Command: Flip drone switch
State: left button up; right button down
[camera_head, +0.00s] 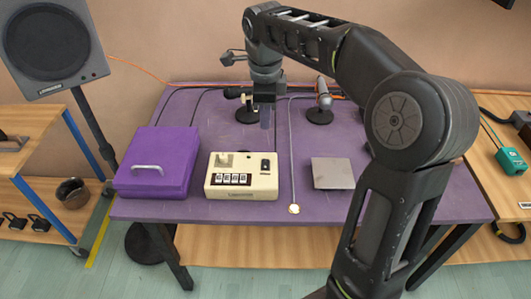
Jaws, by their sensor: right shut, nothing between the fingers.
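A cream box (215,189) sits on the purple table (330,212), left of its middle. It has a row of small dark-and-white keys (231,179) along its front, a grey patch at the back left and a dark switch-like part (265,165) at the right. I cannot tell which way that switch is set. My right gripper (266,124) is shut and empty, pointing down in the picture just above and behind the cream box, apart from it. My left gripper is out of view.
A purple box with a handle (155,160) stands left of the cream box. A grey square plate (333,173) lies to the right. A cord with a round end (294,209) runs between them. Microphones (321,100) stand at the back. My right arm covers the table's right side.

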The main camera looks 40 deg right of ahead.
aim_at(266, 161)
jog(key=shift+f, duration=0.15)
jog(key=f, duration=0.4)
jog(key=w+f+p, duration=0.1)
jog(key=f, duration=0.4)
jog(key=d+f, duration=0.1)
jog(key=f, duration=0.3)
jog(key=shift+w+f, duration=0.2)
jog(key=shift+f, duration=0.1)
jog(key=shift+f, duration=0.1)
jog(key=shift+d+f+b, duration=0.1)
jog(key=shift+f+b, duration=0.2)
jog(key=shift+b, duration=0.05)
jog(key=shift+r, duration=0.2)
jog(key=shift+f, duration=0.1)
jog(key=shift+s, duration=0.1)
